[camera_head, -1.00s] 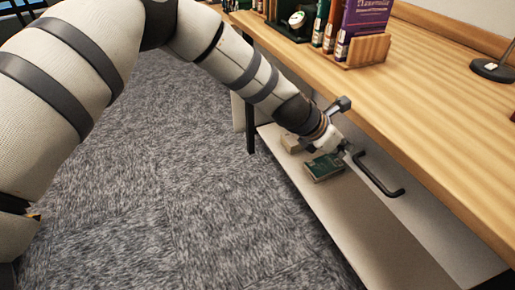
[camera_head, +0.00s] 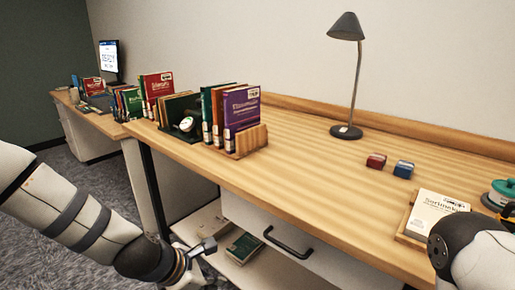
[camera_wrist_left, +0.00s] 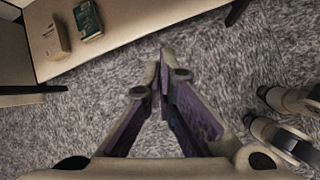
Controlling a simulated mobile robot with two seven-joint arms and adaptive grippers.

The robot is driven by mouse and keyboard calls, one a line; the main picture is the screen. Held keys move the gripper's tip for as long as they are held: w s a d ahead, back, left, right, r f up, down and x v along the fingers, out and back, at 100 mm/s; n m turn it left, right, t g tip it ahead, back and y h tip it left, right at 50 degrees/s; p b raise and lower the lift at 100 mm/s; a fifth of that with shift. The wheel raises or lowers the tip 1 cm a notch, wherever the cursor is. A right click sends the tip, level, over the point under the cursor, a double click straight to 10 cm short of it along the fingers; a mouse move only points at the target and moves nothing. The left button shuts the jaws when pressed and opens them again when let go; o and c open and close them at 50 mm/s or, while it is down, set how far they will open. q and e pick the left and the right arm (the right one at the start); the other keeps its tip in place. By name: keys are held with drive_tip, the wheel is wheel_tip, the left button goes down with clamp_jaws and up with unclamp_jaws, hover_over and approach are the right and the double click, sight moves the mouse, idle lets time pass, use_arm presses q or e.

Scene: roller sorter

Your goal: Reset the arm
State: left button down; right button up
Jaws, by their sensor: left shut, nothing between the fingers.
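My left arm (camera_head: 80,218) comes in at the lower left of the head view, beside the desk's near side. Its wrist is low, in front of the lower shelf, and the fingers are mostly cut off by the bottom edge there. In the left wrist view my left gripper (camera_wrist_left: 163,75) is shut and empty above the carpet, its fingertips pointing toward the shelf and apart from it. My right arm (camera_head: 470,255) shows partly at the lower right; its gripper is out of view.
The wooden desk (camera_head: 310,165) carries upright books (camera_head: 241,110), a lamp (camera_head: 346,132), a red block (camera_head: 376,161), a blue block (camera_head: 403,169) and a white book (camera_head: 437,212). Below are a drawer handle (camera_head: 287,243) and a shelf (camera_wrist_left: 140,20) with a green book (camera_wrist_left: 87,18) and tan book (camera_wrist_left: 50,42).

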use_arm(q)
drive_tip(key=s+a+f+m+g+y, duration=0.25)
drive_tip(key=s+f+m, duration=0.65)
drive_tip(key=s, duration=0.6)
drive_tip(key=s+a+f+m+g, duration=0.1)
drive_tip(key=s+a+m, duration=0.1)
drive_tip(key=s+m, duration=0.3)
drive_tip(key=s+a+f+m+g+y, duration=0.1)
drive_tip(key=s+a+m+g, duration=0.1)
drive_tip(key=s, duration=0.9)
drive_tip(key=s+a+f+m+g+y, duration=0.1)
drive_tip(key=s+a+m+g, duration=0.1)
drive_tip(key=s+a+m, duration=0.2)
drive_tip(key=s+m, duration=0.3)
drive_tip(key=s, duration=0.1)
drive_tip(key=shift+s+a+f+m, duration=0.15)
drive_tip(key=shift+s+f+m, duration=0.15)
